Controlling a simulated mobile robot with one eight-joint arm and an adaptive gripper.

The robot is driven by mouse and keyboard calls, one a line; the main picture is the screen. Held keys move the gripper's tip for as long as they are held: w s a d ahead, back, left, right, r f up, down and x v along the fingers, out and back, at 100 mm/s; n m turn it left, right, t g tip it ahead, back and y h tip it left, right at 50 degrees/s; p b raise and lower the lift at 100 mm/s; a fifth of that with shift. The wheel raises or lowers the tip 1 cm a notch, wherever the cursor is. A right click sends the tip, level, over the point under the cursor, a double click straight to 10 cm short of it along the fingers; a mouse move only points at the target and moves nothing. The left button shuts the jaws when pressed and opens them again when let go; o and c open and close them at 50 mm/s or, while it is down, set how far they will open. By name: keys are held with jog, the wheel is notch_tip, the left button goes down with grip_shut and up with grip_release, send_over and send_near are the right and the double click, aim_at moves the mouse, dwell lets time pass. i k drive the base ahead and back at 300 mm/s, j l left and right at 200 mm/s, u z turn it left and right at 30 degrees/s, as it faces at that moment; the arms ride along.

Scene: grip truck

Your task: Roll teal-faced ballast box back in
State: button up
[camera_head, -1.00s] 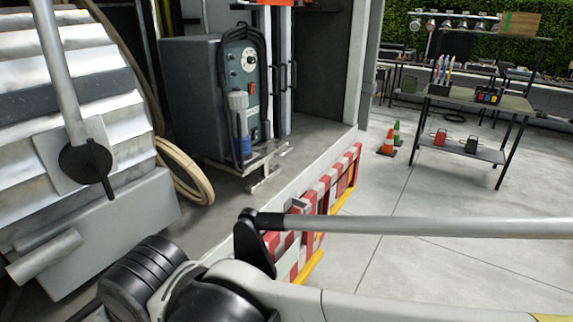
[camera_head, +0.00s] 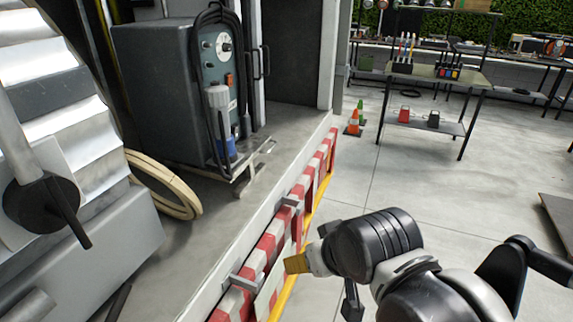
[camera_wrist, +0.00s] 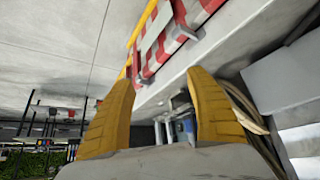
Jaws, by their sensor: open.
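The teal-faced ballast box is a dark grey box with a teal front panel (camera_head: 222,62), a gauge, knobs and a dark hose. It stands upright on a pale metal slide frame (camera_head: 243,172) on the truck's grey deck. My gripper (camera_wrist: 161,80) shows two yellow fingers spread wide with nothing between the tips. In the head view one yellow fingertip (camera_head: 297,263) shows beside the red-and-white truck edge, to the lower right of the box and apart from it. In the wrist view the box is mostly hidden; a blue part (camera_wrist: 185,126) shows between the fingers.
A red-and-white striped side board (camera_head: 270,244) with metal latches and a yellow rail edges the deck. A coiled tan hose (camera_head: 168,190) and a silver slatted unit (camera_head: 55,75) stand left. Cones (camera_head: 354,122) and a work table (camera_head: 435,75) are behind. Floor at right is mostly open.

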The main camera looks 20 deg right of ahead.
aim_at(155, 59)
jog(key=i+z, duration=0.15)
jog(key=i, duration=0.35)
jog(key=i+j+z, duration=0.15)
jog(key=i, duration=0.3)
